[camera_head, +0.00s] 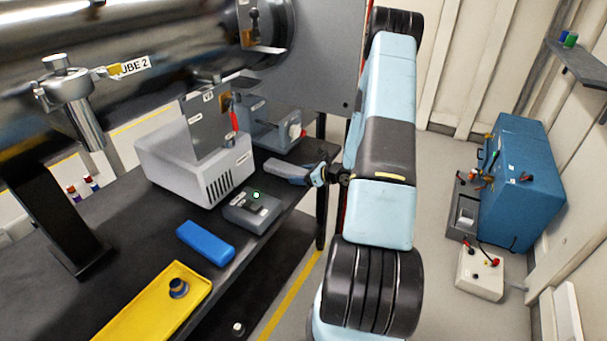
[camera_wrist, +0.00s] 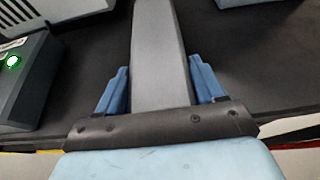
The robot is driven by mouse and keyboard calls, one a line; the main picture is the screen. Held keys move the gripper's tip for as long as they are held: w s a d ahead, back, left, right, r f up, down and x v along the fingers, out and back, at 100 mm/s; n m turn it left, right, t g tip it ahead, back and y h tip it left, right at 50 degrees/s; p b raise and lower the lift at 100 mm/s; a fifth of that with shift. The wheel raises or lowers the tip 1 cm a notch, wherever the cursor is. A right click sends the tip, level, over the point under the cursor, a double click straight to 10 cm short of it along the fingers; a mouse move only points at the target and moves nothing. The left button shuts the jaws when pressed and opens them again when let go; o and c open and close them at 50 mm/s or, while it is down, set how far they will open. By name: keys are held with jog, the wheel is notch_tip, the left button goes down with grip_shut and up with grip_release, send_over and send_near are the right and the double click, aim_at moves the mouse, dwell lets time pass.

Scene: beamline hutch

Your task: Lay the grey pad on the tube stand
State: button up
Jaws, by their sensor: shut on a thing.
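The grey pad (camera_head: 284,172) is a long, flat bar held over the right edge of the dark bench, beside a small dark box with a green light. My gripper (camera_head: 319,175) is shut on it. In the wrist view, the pad (camera_wrist: 160,60) runs lengthwise away from me between the two blue fingers of my gripper (camera_wrist: 160,88). Its far end is cut off by the top of that view. A black upright stand (camera_head: 45,215) rises from the bench at the left under the big metal tube; I cannot tell for certain that it is the tube stand.
The small dark box (camera_head: 252,211) with a green light is close to the pad. A white-grey instrument (camera_head: 188,168), a blue block (camera_head: 206,242) and a yellow tray (camera_head: 150,312) are on the bench (camera_head: 130,250). The big metal tube (camera_head: 150,55) overhangs the back. Bare bench lies left of the blue block.

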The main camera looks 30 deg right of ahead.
jog(key=o, duration=1.5)
jog(key=shift+c, duration=0.2)
jog(key=shift+s+d, duration=0.1)
jog(key=v, duration=2)
jog(key=shift+r, duration=0.15)
